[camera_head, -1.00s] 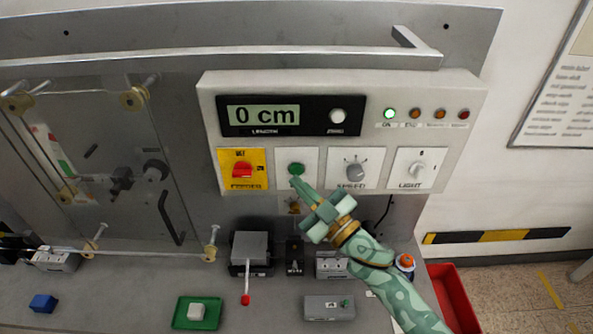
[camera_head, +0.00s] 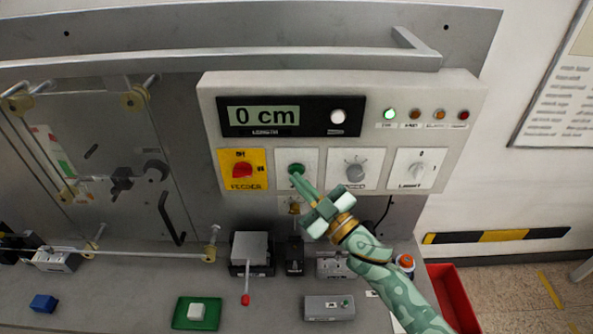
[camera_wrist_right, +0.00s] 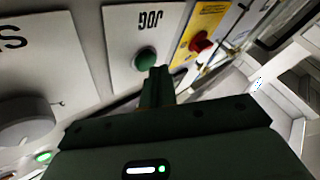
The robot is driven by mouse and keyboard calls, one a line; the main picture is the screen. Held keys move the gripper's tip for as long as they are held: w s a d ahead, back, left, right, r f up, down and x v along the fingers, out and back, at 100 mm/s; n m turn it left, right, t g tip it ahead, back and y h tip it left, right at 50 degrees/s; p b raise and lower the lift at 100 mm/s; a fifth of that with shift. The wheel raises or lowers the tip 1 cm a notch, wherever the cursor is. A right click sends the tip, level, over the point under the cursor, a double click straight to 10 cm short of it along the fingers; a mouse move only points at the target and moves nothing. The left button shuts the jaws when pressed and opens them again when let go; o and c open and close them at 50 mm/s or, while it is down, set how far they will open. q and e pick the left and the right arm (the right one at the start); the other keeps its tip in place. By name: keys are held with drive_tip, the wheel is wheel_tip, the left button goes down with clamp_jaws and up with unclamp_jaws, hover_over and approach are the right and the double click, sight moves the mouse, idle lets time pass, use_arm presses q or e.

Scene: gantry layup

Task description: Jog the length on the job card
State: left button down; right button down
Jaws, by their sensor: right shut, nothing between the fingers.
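The control panel holds a length display (camera_head: 264,115) reading 0 cm. Below it is the green jog button (camera_head: 295,168), partly hidden behind my right gripper's fingertips in the head view. The jog button (camera_wrist_right: 145,60) also shows in the right wrist view, upside down, under its JOG label. My right gripper (camera_head: 297,180) is shut and empty, its tips at or just in front of the lower edge of the button; I cannot tell whether they touch. The red feeder switch (camera_head: 242,170) sits left of the button on a yellow plate. My left gripper is not in view.
The speed knob (camera_head: 355,171) and light switch (camera_head: 417,169) sit right of the button. The leftmost indicator lamp (camera_head: 390,114) glows green. Below are a green tray (camera_head: 183,322) with a white block, a blue block (camera_head: 43,303) and a red bin (camera_head: 452,290).

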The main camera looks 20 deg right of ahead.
drive_tip(key=shift+w+d, duration=0.15)
drive_tip(key=shift+w, duration=0.3)
idle(2.9)
drive_tip(key=shift+s, duration=0.1)
idle(1.4)
drive_tip(key=shift+s+a+p, duration=0.25)
drive_tip(key=shift+s+p, duration=0.05)
drive_tip(key=shift+s, duration=0.55)
drive_tip(key=shift+s+a+p, duration=0.2)
drive_tip(key=shift+s+a, duration=0.05)
drive_tip(key=shift+s, duration=0.5)
drive_tip(key=shift+s+a+p, duration=0.2)
drive_tip(key=shift+s, duration=0.6)
drive_tip(key=shift+s+a+p, duration=0.2)
drive_tip(key=shift+s+a, duration=0.05)
drive_tip(key=shift+s, duration=0.5)
